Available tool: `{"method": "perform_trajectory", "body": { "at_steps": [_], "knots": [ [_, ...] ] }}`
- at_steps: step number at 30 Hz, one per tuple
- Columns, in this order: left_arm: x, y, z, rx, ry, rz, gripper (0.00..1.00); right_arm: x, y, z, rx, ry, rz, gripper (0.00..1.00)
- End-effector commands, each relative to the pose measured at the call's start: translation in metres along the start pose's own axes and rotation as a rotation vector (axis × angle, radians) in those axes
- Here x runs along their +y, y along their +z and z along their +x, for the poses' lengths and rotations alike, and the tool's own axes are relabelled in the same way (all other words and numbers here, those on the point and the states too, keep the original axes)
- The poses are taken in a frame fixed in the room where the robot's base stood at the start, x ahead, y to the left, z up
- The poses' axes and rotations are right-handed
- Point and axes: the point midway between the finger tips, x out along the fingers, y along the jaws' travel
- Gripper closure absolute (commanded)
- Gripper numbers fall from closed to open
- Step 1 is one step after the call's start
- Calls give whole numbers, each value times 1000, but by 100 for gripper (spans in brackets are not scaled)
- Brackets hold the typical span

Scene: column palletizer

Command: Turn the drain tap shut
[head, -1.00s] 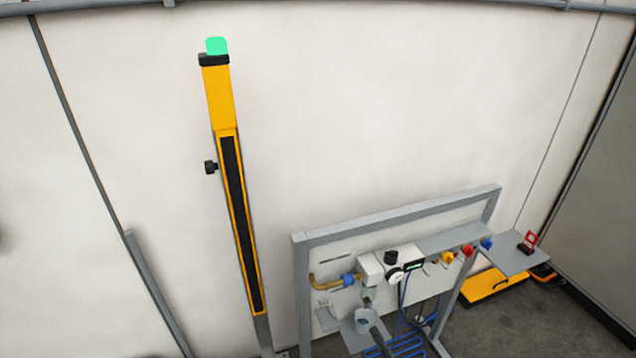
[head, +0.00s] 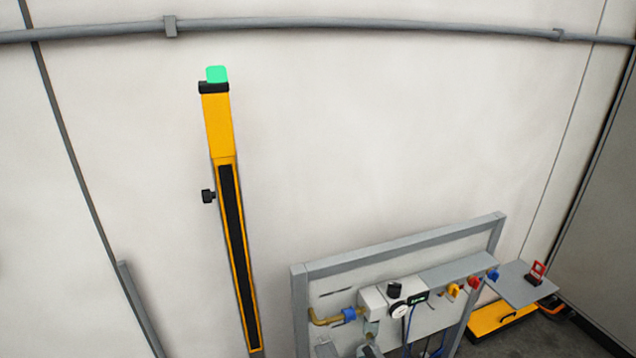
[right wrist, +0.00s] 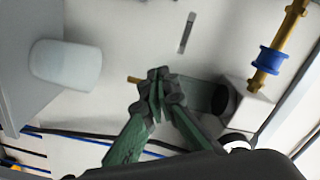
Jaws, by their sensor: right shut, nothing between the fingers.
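My right gripper (right wrist: 158,76) shows in the right wrist view, its green fingers closed together with nothing between them. A short brass stub (right wrist: 133,80), which looks like the drain tap, sticks out just left of the fingertips and is partly hidden behind them. I cannot tell whether the fingers touch it or how far it is turned. The greenish filter bowl (right wrist: 205,96) lies behind the fingers to the right. In the head view the bowl (head: 371,328) hangs under the white valve block (head: 374,301); I cannot make out the tap there. My left gripper is not in view.
A pale cup (right wrist: 65,62) is left of the fingers in the wrist view. A blue collar (right wrist: 269,60) sits on the brass pipe at right. In the head view, a grey frame (head: 400,245) surrounds the panel, and a yellow post (head: 218,125) stands left of it.

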Motion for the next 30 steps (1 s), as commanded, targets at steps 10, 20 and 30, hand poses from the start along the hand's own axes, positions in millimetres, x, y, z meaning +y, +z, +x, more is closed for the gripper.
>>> {"method": "perform_trajectory", "body": {
  "at_steps": [10, 20, 30],
  "knots": [
    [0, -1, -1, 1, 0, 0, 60, 0, -2, 0, 0, 0, -1, 100],
    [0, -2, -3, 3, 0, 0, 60, 2, -5, 0, 0, 0, -1, 100],
    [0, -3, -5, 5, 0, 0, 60, 3, -8, 0, 0, 0, 0, 100]
  ]
}}
